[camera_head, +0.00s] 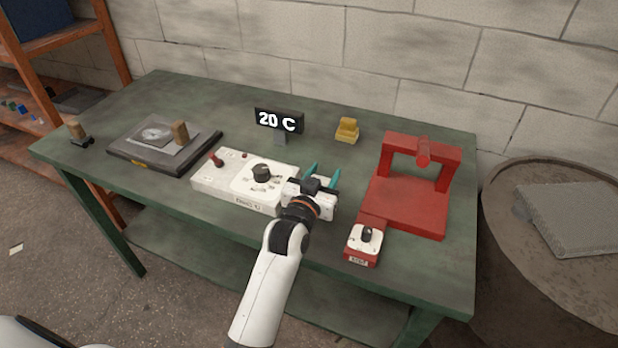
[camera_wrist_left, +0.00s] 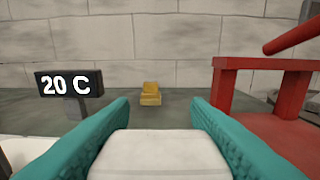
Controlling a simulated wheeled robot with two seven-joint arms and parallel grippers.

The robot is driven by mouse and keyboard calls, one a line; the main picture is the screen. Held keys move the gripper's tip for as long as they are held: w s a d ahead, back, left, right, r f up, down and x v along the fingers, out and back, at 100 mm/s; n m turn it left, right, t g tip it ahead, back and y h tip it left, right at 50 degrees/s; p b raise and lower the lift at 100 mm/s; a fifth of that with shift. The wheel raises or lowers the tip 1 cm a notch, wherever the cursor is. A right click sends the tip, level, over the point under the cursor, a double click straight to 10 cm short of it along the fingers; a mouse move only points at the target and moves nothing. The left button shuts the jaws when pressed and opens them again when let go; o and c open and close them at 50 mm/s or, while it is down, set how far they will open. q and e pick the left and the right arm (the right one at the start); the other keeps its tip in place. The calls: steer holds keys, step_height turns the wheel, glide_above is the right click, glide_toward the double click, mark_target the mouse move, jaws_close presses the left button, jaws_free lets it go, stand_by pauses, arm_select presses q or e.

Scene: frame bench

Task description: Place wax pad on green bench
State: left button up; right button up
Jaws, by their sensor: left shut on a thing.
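A white, smooth-edged block (camera_wrist_left: 160,152), which appears to be the wax pad, lies between the teal fingers of my left gripper (camera_wrist_left: 160,112) in the left wrist view. The fingers touch its two sides, so the gripper is shut on it. In the head view my left gripper (camera_head: 319,174) is over the front part of the green bench (camera_head: 300,158), between the white control box and the red frame. Its wrist hides most of the held block there. Whether the block touches the bench cannot be told. My right gripper is not in view.
The white control box (camera_head: 212,183) is left of the gripper; the red frame (camera_head: 405,205) and red switch box (camera_head: 361,257) are right. A yellow block (camera_head: 347,131) and the 20 C display (camera_head: 279,121) stand behind. A dark plate (camera_head: 125,154) lies at left. Bench around the yellow block is clear.

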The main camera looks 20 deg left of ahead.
arm_select(q)
steer(key=shift+f, duration=0.4)
step_height(320, 180, down, 4)
steer(key=shift+r, duration=0.15)
steer(key=o, duration=1)
